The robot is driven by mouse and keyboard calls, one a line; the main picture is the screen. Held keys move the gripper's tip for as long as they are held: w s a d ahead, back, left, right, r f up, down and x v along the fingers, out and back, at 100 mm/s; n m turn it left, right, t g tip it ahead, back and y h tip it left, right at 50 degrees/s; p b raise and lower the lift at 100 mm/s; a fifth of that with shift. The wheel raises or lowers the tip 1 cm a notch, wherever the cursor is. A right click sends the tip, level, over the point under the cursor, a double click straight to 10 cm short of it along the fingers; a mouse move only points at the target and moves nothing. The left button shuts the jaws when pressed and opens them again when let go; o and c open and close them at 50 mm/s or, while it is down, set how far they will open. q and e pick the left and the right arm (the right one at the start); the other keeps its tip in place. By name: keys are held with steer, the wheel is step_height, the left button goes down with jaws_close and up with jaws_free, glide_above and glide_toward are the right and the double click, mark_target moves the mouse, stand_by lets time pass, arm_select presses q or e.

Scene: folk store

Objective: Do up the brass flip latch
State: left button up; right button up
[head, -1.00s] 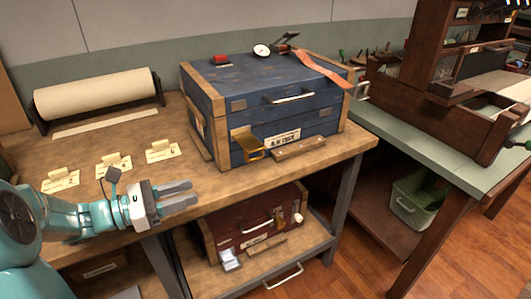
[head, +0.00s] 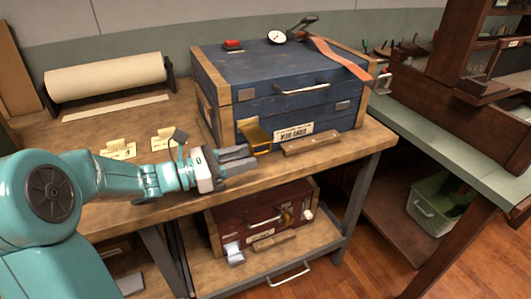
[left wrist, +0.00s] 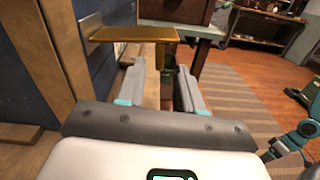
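The brass latch (head: 255,136) is on the front of the blue wooden case (head: 290,85), left of a paper label. In the left wrist view the brass plate (left wrist: 135,34) sticks out flat from the blue front, ahead of and above my fingers. My left gripper (head: 252,158) is just below and in front of the latch in the head view. Its two fingers (left wrist: 161,80) are apart with nothing between them. I see no clear contact with the latch.
A wooden bar (head: 311,144) lies before the case on the workbench. A gauge (head: 276,37) and an orange strap (head: 338,57) are on the lid. A paper roll (head: 105,74) and cards (head: 120,149) lie left. A red case (head: 262,212) sits on the shelf below.

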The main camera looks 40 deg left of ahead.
mark_target(256, 154)
arm_select(q)
steer(key=x, duration=0.5)
steer(key=shift+w+d, duration=0.15)
steer(key=shift+w, duration=0.25)
jaws_close()
